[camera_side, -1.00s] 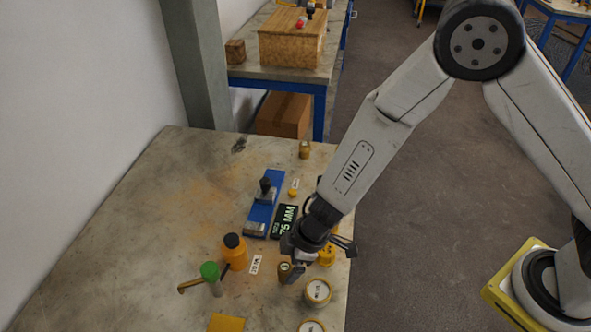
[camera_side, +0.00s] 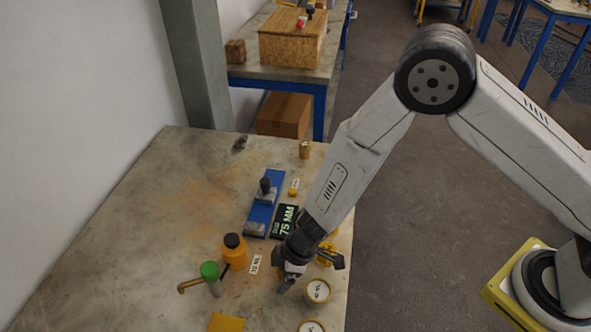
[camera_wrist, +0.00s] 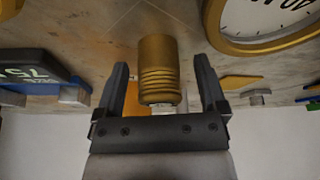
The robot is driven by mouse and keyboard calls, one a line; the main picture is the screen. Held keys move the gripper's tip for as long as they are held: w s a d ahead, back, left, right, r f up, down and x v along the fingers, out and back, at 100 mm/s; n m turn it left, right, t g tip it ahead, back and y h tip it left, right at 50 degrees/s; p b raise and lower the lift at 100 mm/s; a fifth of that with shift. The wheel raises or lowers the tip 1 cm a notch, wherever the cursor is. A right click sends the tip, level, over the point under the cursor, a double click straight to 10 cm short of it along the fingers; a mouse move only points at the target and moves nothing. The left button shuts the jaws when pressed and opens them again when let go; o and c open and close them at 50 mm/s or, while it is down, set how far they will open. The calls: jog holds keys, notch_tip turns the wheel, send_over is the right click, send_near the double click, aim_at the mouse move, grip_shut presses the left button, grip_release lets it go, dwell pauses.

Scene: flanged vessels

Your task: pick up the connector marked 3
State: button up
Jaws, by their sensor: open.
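A ribbed brass connector (camera_wrist: 158,70) sits in the wrist view between the two fingers of my gripper (camera_wrist: 162,72). The fingers are open, with a visible gap on each side of it. No number shows on its visible side. In the side view my gripper (camera_side: 287,284) is low over the front right of the table and hides this connector. Another small brass cylinder (camera_side: 305,149) stands at the table's far right corner; its marking is too small to read.
Round white-faced, yellow-rimmed pieces (camera_side: 318,291) lie just right of my gripper. Behind are a 75 MM display (camera_side: 287,218) and a blue-based fixture (camera_side: 258,216). The table's left half is mostly clear.

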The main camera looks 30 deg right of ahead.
jog(key=shift+c, duration=0.2)
grip_shut()
jog(key=shift+r, duration=0.25)
jog(key=shift+r, duration=4.75)
